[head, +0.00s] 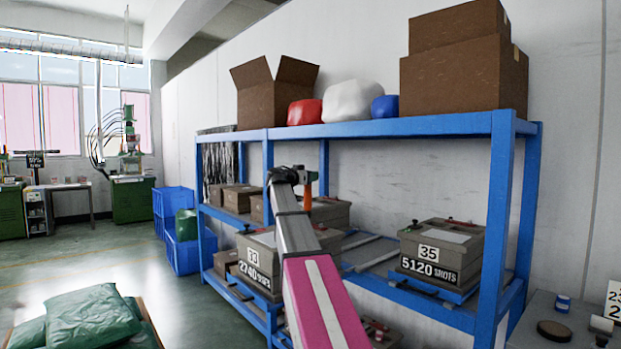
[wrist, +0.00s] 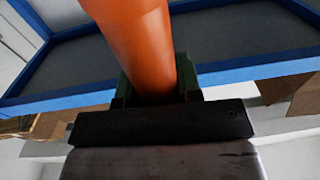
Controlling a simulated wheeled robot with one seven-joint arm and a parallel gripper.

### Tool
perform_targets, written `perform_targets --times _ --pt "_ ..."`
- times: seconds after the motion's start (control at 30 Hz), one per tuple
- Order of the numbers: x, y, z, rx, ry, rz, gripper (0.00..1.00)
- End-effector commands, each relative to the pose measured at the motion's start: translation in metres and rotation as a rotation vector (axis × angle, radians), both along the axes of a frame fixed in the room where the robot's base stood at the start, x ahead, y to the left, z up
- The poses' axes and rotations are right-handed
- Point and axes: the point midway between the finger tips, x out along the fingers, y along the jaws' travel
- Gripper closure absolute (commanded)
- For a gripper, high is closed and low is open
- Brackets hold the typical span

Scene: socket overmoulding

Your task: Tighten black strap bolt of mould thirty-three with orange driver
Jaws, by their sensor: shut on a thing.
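Mould thirty-three (head: 243,241) is a grey-brown box on the blue rack's middle shelf, left of my arm, with a "33" label and a "2740 SHOTS" plate. My arm hides part of its right side. I cannot make out its black strap bolt. My gripper (head: 304,177) is above and behind the mould, under the top shelf. It is shut on the orange driver (head: 307,195), whose orange part hangs below the jaws in the head view. In the wrist view the thick orange handle (wrist: 140,40) sits between the dark green fingers. The driver's tip is not clear.
The blue rack (head: 420,127) has uprights and a top shelf close to my arm. Mould 35 (head: 437,250) stands to the right on the same shelf. Brown boxes (head: 240,197) are behind. Green sacks (head: 85,320) lie at the lower left.

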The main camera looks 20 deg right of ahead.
Motion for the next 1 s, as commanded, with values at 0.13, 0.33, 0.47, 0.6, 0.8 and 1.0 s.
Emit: perform_targets --times 0.13,0.33,0.47,0.6,0.8,1.0 --pt "0.0000 0.0000 -0.0007 -0.001 0.000 0.000 1.00" --pt "0.0000 0.0000 -0.0027 -0.001 0.000 0.000 1.00" --pt "0.0000 0.0000 -0.0039 -0.001 0.000 0.000 1.00" --pt "0.0000 0.0000 -0.0053 -0.001 0.000 0.000 1.00" --pt "0.0000 0.0001 -0.0073 -0.001 0.000 0.000 1.00" --pt "0.0000 0.0001 -0.0092 -0.001 0.000 0.000 1.00"
